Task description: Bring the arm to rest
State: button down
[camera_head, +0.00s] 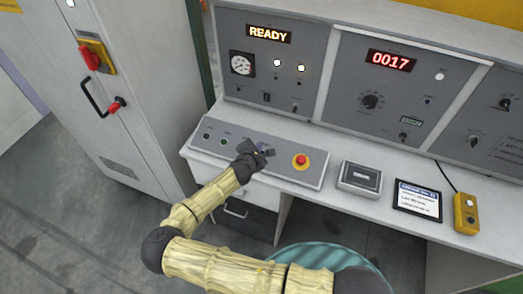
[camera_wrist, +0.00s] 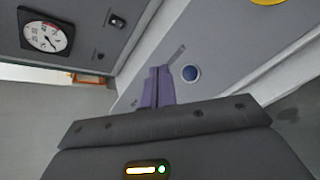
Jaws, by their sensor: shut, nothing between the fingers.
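My gripper (camera_head: 262,150) is at the end of my arm, low over the grey sloped button panel (camera_head: 215,155) of the control desk. In the wrist view its two purple fingers (camera_wrist: 158,88) are together, with nothing between them. A round blue button (camera_wrist: 190,73) shows just right of the fingertips in the wrist view. I cannot tell whether the fingers touch the panel. My forearm stretches from the bottom of the head view up to the desk.
Farther right are a grey box (camera_head: 360,179), a tablet (camera_head: 417,201) and a yellow pendant (camera_head: 466,213). The upright console shows READY (camera_head: 269,34) and 0017 (camera_head: 391,60). A cabinet (camera_head: 125,75) stands left.

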jog(key=shift+d, duration=0.1)
jog(key=s+d+r+m+g+h+b, duration=0.1)
jog(key=s+d+m+g, duration=0.35)
jog(key=d+m, duration=0.3)
jog(key=s+d+r+m+g+h, duration=0.1)
jog(key=s+d+m+g, duration=0.2)
jog(key=s+d+m, duration=0.35)
jog(key=s+d+r+m+g+y+b, duration=0.1)
jog(key=s+d+r+m+y, duration=0.1)
jog(key=s+r+m, duration=0.3)
jog(key=s+d+r+m+g+y+b, duration=0.1)
jog(key=s+d+r+m+y, duration=0.1)
jog(key=s+r+m, duration=0.3)
jog(key=s+r+y, duration=0.1)
jog(key=s+r, duration=0.3)
jog(key=r, duration=0.4)
jog(key=shift+s+r, duration=0.3)
jog(key=shift+r, duration=0.05)
jog(key=shift+d, duration=0.1)
